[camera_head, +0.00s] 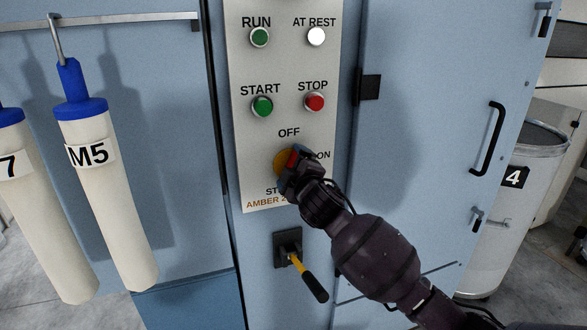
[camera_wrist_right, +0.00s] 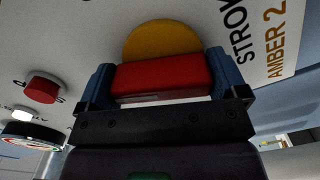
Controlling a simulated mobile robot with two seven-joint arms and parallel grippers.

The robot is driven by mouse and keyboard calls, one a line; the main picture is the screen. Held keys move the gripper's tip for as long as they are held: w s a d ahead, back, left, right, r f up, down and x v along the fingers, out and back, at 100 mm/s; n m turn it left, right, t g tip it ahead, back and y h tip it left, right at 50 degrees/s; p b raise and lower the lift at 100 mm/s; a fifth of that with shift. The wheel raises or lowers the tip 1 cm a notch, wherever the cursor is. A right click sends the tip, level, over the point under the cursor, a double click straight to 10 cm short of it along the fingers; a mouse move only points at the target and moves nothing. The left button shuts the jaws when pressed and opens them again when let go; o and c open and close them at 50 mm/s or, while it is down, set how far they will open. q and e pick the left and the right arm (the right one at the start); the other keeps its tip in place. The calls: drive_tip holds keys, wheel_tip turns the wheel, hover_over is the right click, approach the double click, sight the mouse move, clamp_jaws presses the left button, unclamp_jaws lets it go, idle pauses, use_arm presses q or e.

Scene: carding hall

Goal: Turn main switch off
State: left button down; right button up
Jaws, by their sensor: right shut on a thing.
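The main switch has a yellow disc (camera_head: 281,161) low on the grey control panel (camera_head: 248,135), with OFF printed above it and ON to its right. Its red handle (camera_wrist_right: 160,75) lies between the two blue-padded fingers of my right gripper (camera_head: 292,168) in the right wrist view, in front of the yellow disc (camera_wrist_right: 160,40). My right gripper is shut on that handle. The gripper and wrist hide part of the switch and lettering in the head view, so I cannot tell exactly where the handle points. My left gripper is not in view.
Above the switch are the green START button (camera_head: 262,106), the red STOP button (camera_head: 314,102) and two lamps. A yellow-and-black lever (camera_head: 306,280) sticks out below the panel. White tubes (camera_head: 108,190) hang at left. A cabinet door handle (camera_head: 490,140) and drum (camera_head: 510,220) are at right.

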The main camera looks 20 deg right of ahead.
drive_tip(key=n, duration=0.5)
drive_tip(key=shift+a, duration=0.1)
idle(0.7)
drive_tip(key=o, duration=0.6)
drive_tip(key=s+b, duration=0.1)
drive_tip(key=s, duration=1)
drive_tip(key=shift+d, duration=0.2)
drive_tip(key=shift+f, duration=0.1)
